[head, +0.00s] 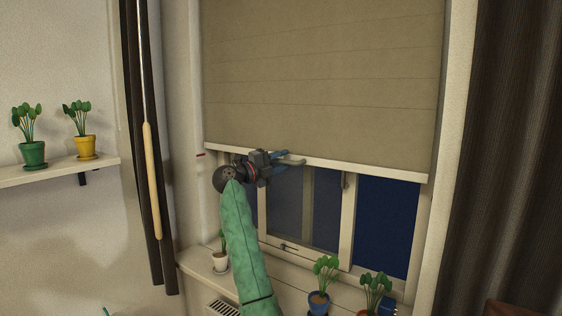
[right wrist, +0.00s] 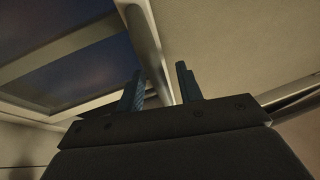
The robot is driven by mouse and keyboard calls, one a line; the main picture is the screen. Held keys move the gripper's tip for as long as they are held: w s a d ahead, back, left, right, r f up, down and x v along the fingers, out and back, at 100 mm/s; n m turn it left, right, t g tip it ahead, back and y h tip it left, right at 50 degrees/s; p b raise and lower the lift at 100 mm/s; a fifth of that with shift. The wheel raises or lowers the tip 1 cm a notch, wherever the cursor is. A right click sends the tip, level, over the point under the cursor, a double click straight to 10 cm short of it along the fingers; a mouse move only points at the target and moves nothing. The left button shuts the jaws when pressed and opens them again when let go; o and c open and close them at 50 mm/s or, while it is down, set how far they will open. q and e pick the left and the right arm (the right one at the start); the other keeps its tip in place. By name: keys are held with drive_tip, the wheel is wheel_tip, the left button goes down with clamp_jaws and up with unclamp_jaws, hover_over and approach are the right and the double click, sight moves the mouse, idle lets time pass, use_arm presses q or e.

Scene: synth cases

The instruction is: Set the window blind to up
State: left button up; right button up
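The window blind (head: 325,65) is beige and hangs over about the upper half of the window, with a pale bottom bar (head: 375,171). A small grey handle (head: 293,162) shows at this bar. My right gripper (head: 284,160) is at the bar's left part, its blue fingers close to the handle. In the right wrist view its fingers (right wrist: 161,82) stand apart, with a pale bar (right wrist: 150,45) passing behind or between them. I cannot tell whether they touch the handle. My left gripper is not in view.
Dark window panes (head: 387,227) show below the blind. Potted plants stand on the sill, including a blue pot (head: 318,303) and a white pot (head: 220,262). A shelf (head: 60,172) with two plants is at left. Dark curtains (head: 510,140) flank the window; a wooden-handled rod (head: 151,180) hangs at left.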

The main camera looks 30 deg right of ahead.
drive_tip(key=shift+c, duration=0.5)
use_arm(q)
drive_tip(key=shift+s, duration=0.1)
use_arm(e)
clamp_jaws()
